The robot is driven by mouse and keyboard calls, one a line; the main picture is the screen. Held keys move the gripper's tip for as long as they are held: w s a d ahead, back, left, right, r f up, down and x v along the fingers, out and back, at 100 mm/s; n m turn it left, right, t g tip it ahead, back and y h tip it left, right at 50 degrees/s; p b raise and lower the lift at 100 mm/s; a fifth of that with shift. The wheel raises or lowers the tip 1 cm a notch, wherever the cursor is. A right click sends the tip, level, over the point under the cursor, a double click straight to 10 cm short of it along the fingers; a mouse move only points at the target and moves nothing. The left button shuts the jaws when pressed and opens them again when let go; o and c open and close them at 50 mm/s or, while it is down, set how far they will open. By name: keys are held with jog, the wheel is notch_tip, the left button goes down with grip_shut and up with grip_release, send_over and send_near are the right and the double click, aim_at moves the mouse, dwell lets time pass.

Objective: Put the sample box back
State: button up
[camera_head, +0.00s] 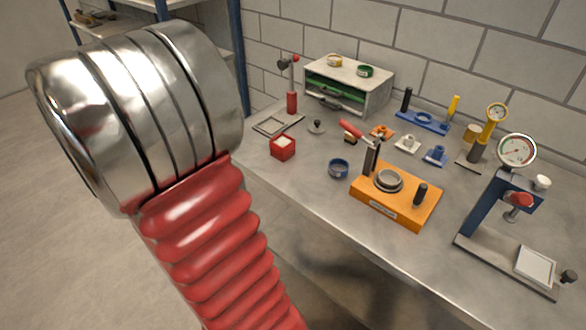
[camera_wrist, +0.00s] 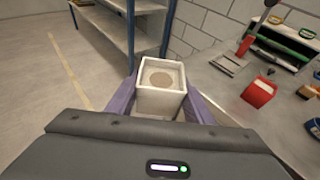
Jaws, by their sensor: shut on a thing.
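A white, roughly cubic box (camera_wrist: 161,101) with a round tan patch inside its open-looking top is held between the two purple fingers of my gripper (camera_wrist: 160,92) in the wrist view. I take it to be the sample box. The fingers press on its left and right sides, and it is clear of the bench, with floor and shelving behind it. Its underside is hidden. The head view does not show my gripper; my large silver and red arm fills its left side.
Blue-posted shelving (camera_wrist: 130,28) stands behind the box. The metal bench (camera_head: 310,185) carries a red box (camera_head: 283,147), a cabinet with a green interior (camera_head: 347,88), an orange fixture (camera_head: 395,203), a blue ring (camera_head: 339,169) and a gauge press (camera_head: 505,205). Bare bench lies along its front edge.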

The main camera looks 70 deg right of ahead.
jog(key=s+d+r+m+g, duration=0.2)
jog(key=s+d+m+g, duration=0.25)
jog(key=s+d, duration=0.8)
jog(key=m+g, duration=0.5)
jog(key=g, duration=0.1)
send_over(307, 169)
jog(key=shift+w+d+r+n, duration=0.1)
jog(key=shift+r+n, duration=0.15)
jog(key=shift+r, duration=0.05)
jog(key=shift+f, duration=0.1)
jog(key=shift+f, duration=2.8)
jog(key=shift+f, duration=2.1)
